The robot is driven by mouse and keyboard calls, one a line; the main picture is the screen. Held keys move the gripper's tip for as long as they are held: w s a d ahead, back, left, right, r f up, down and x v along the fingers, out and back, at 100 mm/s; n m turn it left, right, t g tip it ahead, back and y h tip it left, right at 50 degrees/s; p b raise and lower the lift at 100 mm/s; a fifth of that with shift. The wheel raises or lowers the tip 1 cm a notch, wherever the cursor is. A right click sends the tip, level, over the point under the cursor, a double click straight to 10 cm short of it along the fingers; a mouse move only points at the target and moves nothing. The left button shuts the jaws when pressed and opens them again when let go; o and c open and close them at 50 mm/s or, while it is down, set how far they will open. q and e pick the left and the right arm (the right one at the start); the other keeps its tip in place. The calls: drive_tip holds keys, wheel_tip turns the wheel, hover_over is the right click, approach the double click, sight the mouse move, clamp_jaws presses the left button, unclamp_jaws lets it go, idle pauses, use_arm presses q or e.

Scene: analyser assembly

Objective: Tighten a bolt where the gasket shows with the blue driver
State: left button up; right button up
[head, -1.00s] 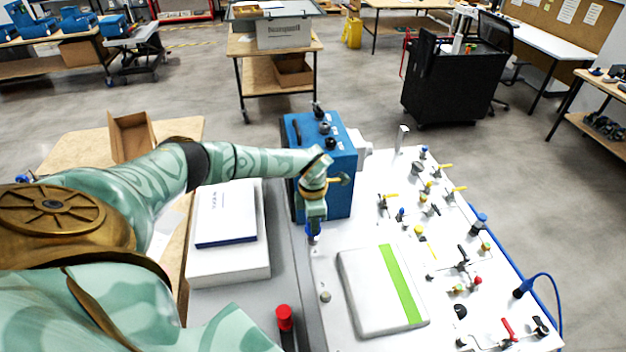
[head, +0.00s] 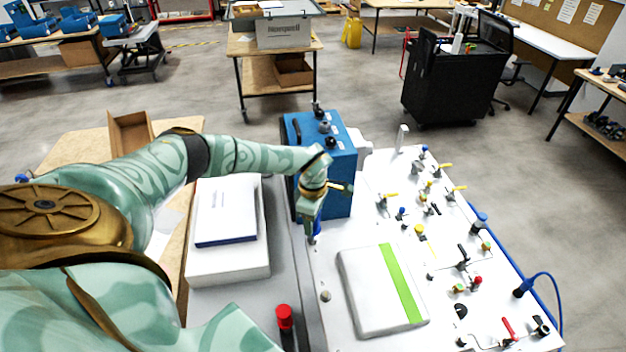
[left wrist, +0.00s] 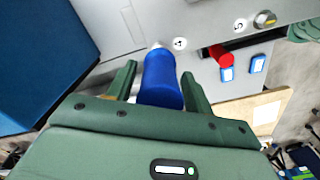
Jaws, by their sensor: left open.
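The blue driver (head: 317,228) stands at the left edge of the white panel, in front of the blue box; my left gripper (head: 312,222) is over it. In the left wrist view the blue driver (left wrist: 162,80) lies between the two green fingers of my left gripper (left wrist: 157,82). The fingers are apart, with a gap visible on the driver's right side. The driver's tip is by a round label that seems to read 4. A round bolt head (head: 325,296) sits nearer the panel's front, and one shows in the left wrist view (left wrist: 265,18). I cannot make out a gasket. My right gripper is out of view.
A red driver (head: 284,318) stands near the front, also in the left wrist view (left wrist: 220,55). The blue box (head: 338,185) is close behind my left gripper. A white case with a green stripe (head: 368,300) lies to its right. Several valves and knobs cover the panel's right side.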

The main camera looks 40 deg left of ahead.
use_arm(q)
clamp_jaws()
drive_tip(key=shift+w+a+r+p, duration=0.15)
drive_tip(key=shift+w+r+p, duration=0.1)
drive_tip(key=shift+r+p, duration=0.6)
drive_tip(key=shift+s+r+p, duration=0.35)
drive_tip(key=shift+r+p, duration=0.3)
drive_tip(key=shift+r, duration=0.25)
drive_tip(key=shift+w+r+p, duration=0.2)
drive_tip(key=shift+r+p, duration=0.4)
drive_tip(key=shift+p, duration=0.05)
drive_tip(key=shift+s+r+p, duration=0.15)
drive_tip(key=shift+r+p, duration=0.45)
drive_tip(key=shift+r, duration=0.15)
drive_tip(key=shift+f, duration=0.1)
